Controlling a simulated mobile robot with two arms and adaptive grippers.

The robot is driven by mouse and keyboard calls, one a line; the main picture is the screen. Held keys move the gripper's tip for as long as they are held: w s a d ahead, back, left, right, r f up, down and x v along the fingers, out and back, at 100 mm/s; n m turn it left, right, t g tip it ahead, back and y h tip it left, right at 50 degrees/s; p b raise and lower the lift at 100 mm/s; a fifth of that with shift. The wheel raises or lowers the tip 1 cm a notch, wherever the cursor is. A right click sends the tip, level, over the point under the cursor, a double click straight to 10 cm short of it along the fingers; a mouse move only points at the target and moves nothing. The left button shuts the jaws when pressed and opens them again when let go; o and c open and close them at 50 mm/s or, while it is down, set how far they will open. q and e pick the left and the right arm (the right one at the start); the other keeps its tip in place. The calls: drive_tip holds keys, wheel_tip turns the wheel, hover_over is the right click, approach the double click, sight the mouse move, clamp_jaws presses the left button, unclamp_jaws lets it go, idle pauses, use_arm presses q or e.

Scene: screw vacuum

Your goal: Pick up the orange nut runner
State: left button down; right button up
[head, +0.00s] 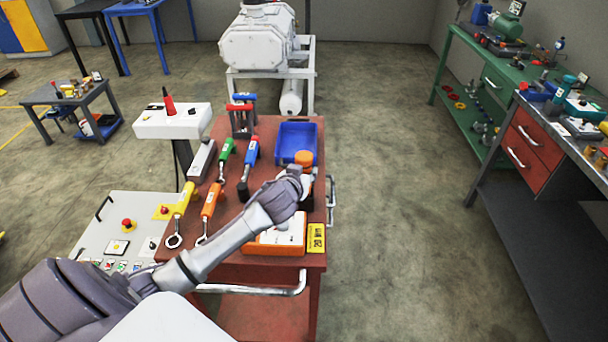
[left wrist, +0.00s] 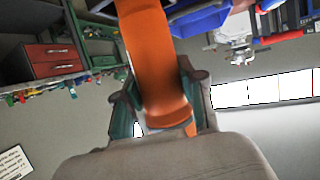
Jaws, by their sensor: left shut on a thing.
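The orange nut runner (left wrist: 148,50) fills the middle of the left wrist view, between the two green-padded fingers of my left gripper (left wrist: 160,100). The gripper is shut on its orange body. In the head view my left gripper (head: 298,182) is over the right side of the red cart, and an orange end of the nut runner (head: 304,158) shows just beyond it. The gripper and wrist hide most of the tool there. I cannot tell whether the tool still touches the cart top. My right gripper is not in view.
The red cart (head: 262,132) also holds a blue bin (head: 296,138), several torque wrenches with coloured handles to the left, an orange-and-white case (head: 272,245) and a yellow label (head: 316,238) in front. A white control stand (head: 172,122) is to the left. Open floor lies right.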

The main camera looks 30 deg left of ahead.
sight(304, 155)
use_arm(q)
drive_tip(key=shift+r+b, duration=0.45)
drive_tip(key=shift+r, duration=4.65)
